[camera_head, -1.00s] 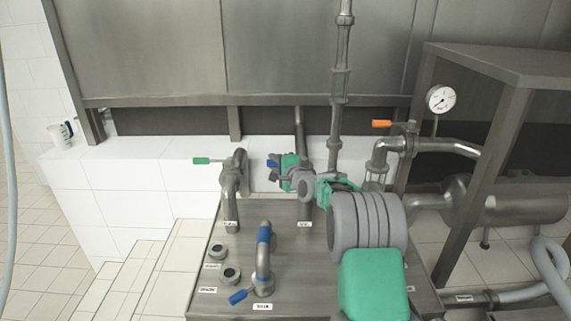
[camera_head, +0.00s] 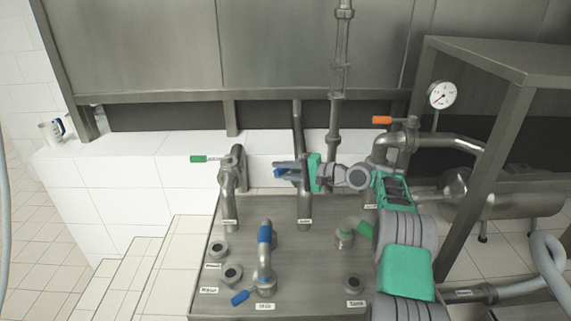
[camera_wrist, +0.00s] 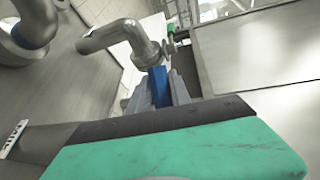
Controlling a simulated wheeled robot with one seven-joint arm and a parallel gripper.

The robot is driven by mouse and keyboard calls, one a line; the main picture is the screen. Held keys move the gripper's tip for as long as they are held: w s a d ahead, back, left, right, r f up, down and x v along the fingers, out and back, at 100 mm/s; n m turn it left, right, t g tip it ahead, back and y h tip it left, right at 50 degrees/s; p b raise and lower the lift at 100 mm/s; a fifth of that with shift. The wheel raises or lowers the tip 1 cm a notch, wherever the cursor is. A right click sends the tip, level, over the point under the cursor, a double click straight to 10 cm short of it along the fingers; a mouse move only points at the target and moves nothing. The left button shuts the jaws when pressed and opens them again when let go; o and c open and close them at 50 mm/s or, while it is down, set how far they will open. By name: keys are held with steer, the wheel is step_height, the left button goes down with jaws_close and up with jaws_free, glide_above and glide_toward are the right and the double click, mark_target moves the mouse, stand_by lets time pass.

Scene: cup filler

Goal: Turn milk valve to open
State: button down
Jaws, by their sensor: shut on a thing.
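The valve with the blue handle (camera_head: 284,173) sits on the upright middle pipe (camera_head: 304,205) at the back of the steel counter. The handle points left from the pipe. My gripper (camera_head: 281,170) comes from the right, its fingers along the handle. In the wrist view, the blue handle (camera_wrist: 158,86) lies between the two grey fingers of my gripper (camera_wrist: 160,92), which are shut on it. The handle's root is partly hidden by the fingers. The label at the pipe's foot is too small to read.
A green-handled valve (camera_head: 205,159) stands left, an orange-handled valve (camera_head: 382,120) right. A bent pipe with a blue sleeve (camera_head: 264,236) and a low blue lever stands in front. A pressure gauge (camera_head: 442,95) is at right.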

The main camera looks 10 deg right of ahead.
steer(key=shift+s+f, duration=0.1)
steer(key=shift+s, duration=0.1)
stand_by(0.4)
steer(key=c, duration=1.4)
jaws_free()
steer(key=shift+o, duration=1.1)
steer(key=shift+w, duration=0.1)
